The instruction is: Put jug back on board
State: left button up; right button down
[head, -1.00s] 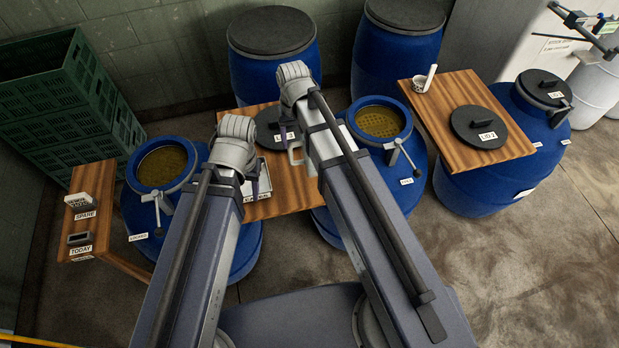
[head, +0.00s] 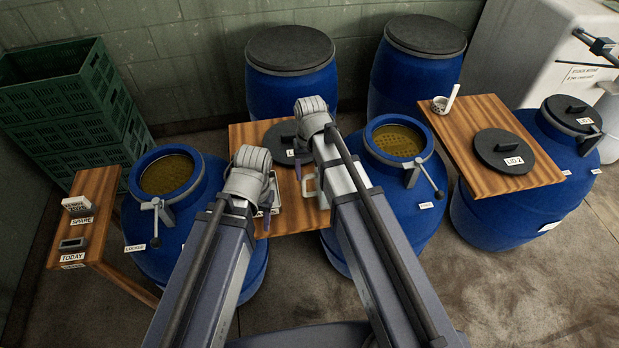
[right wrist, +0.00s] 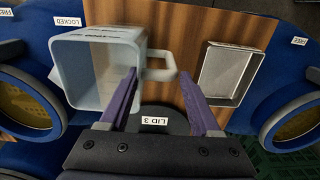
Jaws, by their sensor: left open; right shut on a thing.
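The jug (right wrist: 98,72) is a pale blue, see-through square vessel in the right wrist view, its open mouth facing the camera. My right gripper (right wrist: 158,76) is shut on its handle (right wrist: 160,62), which lies between the purple fingers. In the head view only the pale handle (head: 310,186) shows clearly beside my right arm; the body is mostly hidden. The wooden board (head: 290,217) lies between two blue drums, beneath the jug. I cannot tell whether the jug touches it. My left gripper (head: 266,205) is open, near the board's left side, its fingers partly hidden.
A metal tray (right wrist: 228,73) and the black lid 3 (head: 283,134) lie on the board. Open drums (head: 140,215) and (head: 415,205) with clamp handles stand either side. Another board (head: 478,165) with lid 2 (head: 503,148) is at right; a small bench (head: 95,190) is at left.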

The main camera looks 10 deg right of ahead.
jog(key=shift+f, duration=0.6)
pick_arm(q)
jog(key=shift+f, duration=0.45)
pick_arm(e)
jog(key=shift+r, duration=0.15)
pick_arm(q)
jog(key=shift+f, duration=0.15)
pick_arm(e)
jog(key=shift+c, duration=0.5)
grip_release()
notch_tip(320, 180, up, 12)
jog(key=p, duration=1.2)
pick_arm(q)
notch_tip(320, 180, up, 12)
pick_arm(e)
jog(key=s+a+n+h, duration=0.1)
jog(key=s+a+n, duration=0.2)
jog(key=s, duration=1.1)
jog(key=shift+a, duration=0.35)
